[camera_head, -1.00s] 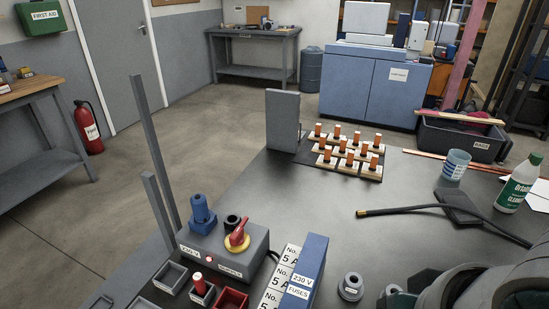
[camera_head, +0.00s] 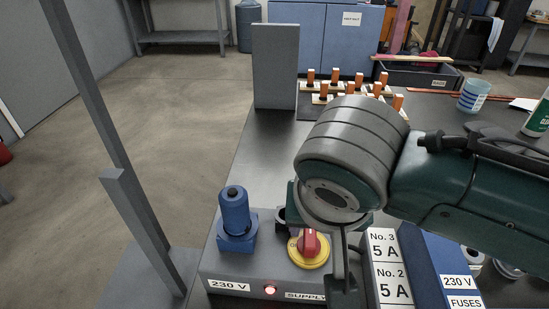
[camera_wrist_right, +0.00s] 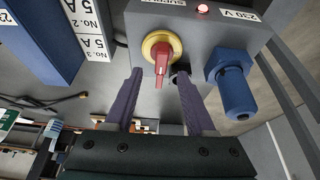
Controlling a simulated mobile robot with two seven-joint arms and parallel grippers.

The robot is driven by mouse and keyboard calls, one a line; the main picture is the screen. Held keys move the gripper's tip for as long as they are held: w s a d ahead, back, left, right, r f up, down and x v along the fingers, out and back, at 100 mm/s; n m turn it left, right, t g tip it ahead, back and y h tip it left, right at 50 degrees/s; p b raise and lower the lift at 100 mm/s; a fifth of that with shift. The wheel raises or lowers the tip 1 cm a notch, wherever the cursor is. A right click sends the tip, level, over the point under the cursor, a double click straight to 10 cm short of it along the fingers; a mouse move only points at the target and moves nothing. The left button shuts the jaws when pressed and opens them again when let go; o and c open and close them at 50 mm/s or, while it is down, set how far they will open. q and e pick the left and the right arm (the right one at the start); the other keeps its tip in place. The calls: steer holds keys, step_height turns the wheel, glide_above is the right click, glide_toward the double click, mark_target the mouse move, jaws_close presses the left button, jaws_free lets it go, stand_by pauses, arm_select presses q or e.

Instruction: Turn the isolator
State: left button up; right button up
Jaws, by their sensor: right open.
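The isolator is a red handle (camera_head: 309,243) on a round yellow plate (camera_head: 316,262), mounted on the grey supply box (camera_head: 225,272). My right gripper (camera_head: 327,268) is just to the right of the isolator in the head view, with a finger partly hiding the plate's edge. In the right wrist view the red handle (camera_wrist_right: 162,56) lies ahead of and between the two open fingertips (camera_wrist_right: 158,76). The fingers look apart from the handle, with nothing held. My left gripper is out of view.
A blue connector (camera_head: 236,215) stands on the box left of the isolator, beside a lit red lamp (camera_head: 270,290). A blue fuses box (camera_head: 440,262) and number labels (camera_head: 385,262) are close on the right. A grey upright plate (camera_head: 275,68) stands behind.

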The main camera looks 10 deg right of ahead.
mark_target(311, 237)
steer(key=b+x, duration=0.2)
steer(key=x, duration=0.4)
steer(key=shift+w+f, duration=0.1)
steer(key=shift+f, duration=0.1)
steer(key=shift+a, duration=0.1)
steer(key=shift+c, duration=1.2)
jaws_close()
